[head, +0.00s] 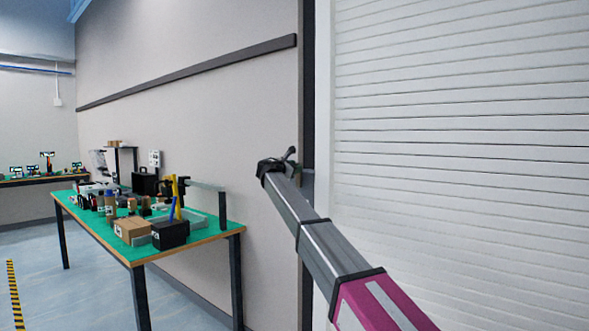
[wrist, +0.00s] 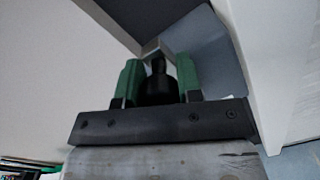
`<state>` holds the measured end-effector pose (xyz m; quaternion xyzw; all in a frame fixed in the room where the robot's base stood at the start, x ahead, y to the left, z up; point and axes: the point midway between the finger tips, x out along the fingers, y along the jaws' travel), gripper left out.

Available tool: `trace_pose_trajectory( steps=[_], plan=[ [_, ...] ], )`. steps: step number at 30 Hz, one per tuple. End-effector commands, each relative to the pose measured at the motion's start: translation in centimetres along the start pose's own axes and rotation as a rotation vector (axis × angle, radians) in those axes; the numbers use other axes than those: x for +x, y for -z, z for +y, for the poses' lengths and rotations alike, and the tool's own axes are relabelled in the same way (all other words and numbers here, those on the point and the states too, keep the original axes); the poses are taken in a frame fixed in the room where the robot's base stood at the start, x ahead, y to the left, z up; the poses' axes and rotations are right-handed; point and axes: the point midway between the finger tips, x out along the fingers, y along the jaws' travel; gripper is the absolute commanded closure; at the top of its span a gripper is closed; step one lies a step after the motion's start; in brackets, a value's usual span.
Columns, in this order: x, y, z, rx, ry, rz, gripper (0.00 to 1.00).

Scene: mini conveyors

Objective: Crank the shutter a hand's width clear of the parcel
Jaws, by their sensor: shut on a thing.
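The shutter (head: 460,120) is a white slatted curtain filling the right of the head view; its bottom edge is out of view. No parcel shows beneath it. My arm reaches to the shutter's left side post, and its wrist largely hides my gripper and the crank in the head view. In the wrist view my gripper (wrist: 160,82) has its two green fingers on either side of the crank's black knob (wrist: 157,88), shut on it. A grey metal part (wrist: 158,48) of the crank shows just beyond the knob.
A green-topped bench (head: 92,232) with small goods, a cardboard box (head: 132,231) and a black bin (head: 170,234) stands left of my arm along the grey wall. The blue floor at the lower left is clear, with a yellow-black strip (head: 14,295).

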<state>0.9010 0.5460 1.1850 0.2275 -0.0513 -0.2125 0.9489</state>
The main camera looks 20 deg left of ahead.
Motion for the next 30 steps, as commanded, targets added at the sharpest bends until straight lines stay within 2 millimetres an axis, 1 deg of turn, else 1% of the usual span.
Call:
trace_pose_trajectory(
  steps=[5,11,21,30],
  plan=[
    [0.0,-0.1,-0.3,0.027,0.003,0.002,1.0],
    [0.1,-0.4,-1.1,0.12,0.006,0.007,1.0],
    [0.1,-0.8,-3.6,0.413,0.012,0.019,1.0],
    [0.2,-0.6,-6.1,0.697,0.019,0.032,1.0]
  ],
)
